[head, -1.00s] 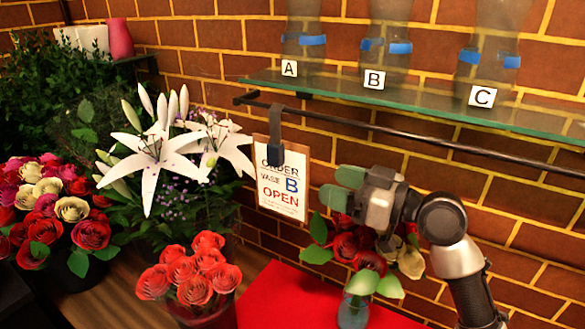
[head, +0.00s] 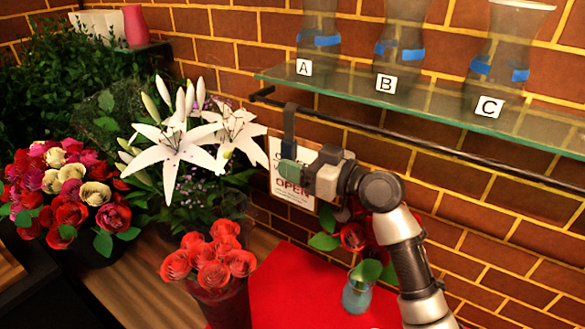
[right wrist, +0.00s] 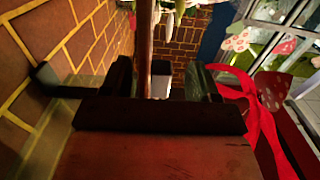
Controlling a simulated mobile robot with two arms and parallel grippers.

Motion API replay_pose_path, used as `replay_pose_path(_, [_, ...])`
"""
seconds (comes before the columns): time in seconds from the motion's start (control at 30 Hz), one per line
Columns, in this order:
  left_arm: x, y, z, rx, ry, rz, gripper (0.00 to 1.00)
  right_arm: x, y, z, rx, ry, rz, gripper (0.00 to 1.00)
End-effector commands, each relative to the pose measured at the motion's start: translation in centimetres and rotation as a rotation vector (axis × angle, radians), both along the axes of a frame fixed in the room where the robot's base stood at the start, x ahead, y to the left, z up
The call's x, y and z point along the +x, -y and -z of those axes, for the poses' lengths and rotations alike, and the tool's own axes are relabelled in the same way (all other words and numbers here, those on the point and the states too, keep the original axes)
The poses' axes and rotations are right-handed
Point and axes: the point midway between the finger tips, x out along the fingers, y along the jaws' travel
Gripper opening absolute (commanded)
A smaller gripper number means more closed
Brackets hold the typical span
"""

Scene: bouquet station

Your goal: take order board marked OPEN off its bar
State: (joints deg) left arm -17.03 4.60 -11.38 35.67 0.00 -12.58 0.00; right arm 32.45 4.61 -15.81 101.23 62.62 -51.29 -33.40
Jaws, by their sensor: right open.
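The order board (head: 293,193) hangs by a dark hook (head: 290,122) from the black bar (head: 400,142) under the glass shelf. It is a white card with red lettering, its upper part hidden behind my gripper. My right gripper (head: 291,164) is open in front of the board, just below the hook, in the head view. In the right wrist view, a thin brown upright edge, apparently the board (right wrist: 144,45), stands between the open fingers (right wrist: 158,80), closer to the left one. I cannot tell whether they touch. My left gripper is not in view.
Vases marked A (head: 320,45), B (head: 400,50) and C (head: 500,60) stand on the glass shelf (head: 440,113) above. White lilies (head: 170,150) and red roses (head: 210,262) stand left of the board. A small vase (head: 357,296) with flowers stands below my arm.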

Motion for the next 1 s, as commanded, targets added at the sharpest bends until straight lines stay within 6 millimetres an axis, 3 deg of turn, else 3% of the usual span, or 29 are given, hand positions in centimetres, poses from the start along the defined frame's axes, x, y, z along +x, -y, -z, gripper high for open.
replay_pose_path(0.1, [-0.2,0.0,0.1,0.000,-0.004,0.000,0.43,0.0,0.0,0.0,0.000,0.000,0.000,0.58])
replay_pose_path(0.47, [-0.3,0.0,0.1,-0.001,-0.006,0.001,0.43,0.0,0.1,0.0,0.000,0.000,0.000,0.03])
replay_pose_path(0.77, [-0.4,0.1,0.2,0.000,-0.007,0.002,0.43,0.0,0.1,-0.2,0.000,0.002,0.000,0.03])
replay_pose_path(1.0, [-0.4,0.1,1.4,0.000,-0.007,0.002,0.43,0.0,0.1,-2.0,-0.001,0.007,0.001,0.03])
